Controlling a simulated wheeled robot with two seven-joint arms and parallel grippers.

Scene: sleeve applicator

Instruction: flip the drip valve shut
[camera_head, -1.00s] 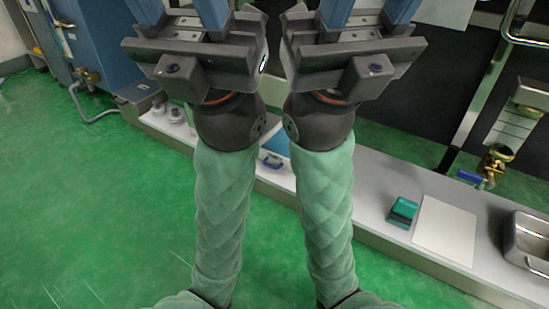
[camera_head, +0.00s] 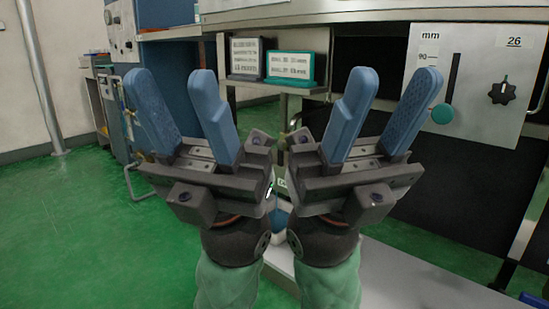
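A sliver of blue (camera_head: 533,300) shows at the bottom right corner. It looks like the blue lever of the brass valve, but the valve body is out of the frame, so I cannot tell the lever's position. My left gripper (camera_head: 177,85) is raised in front of the camera, its two blue fingers spread apart and empty. My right gripper (camera_head: 395,82) is beside it, also with fingers spread and nothing between them. Both are up and to the left of the blue piece, apart from it.
A panel (camera_head: 470,80) with a teal slider knob (camera_head: 442,114) and black dial (camera_head: 502,90) stands at right. Two signs, one grey-framed (camera_head: 246,58) and one teal-framed (camera_head: 290,65), stand behind the grippers. A blue cabinet (camera_head: 165,60) is at left. Green floor is clear there.

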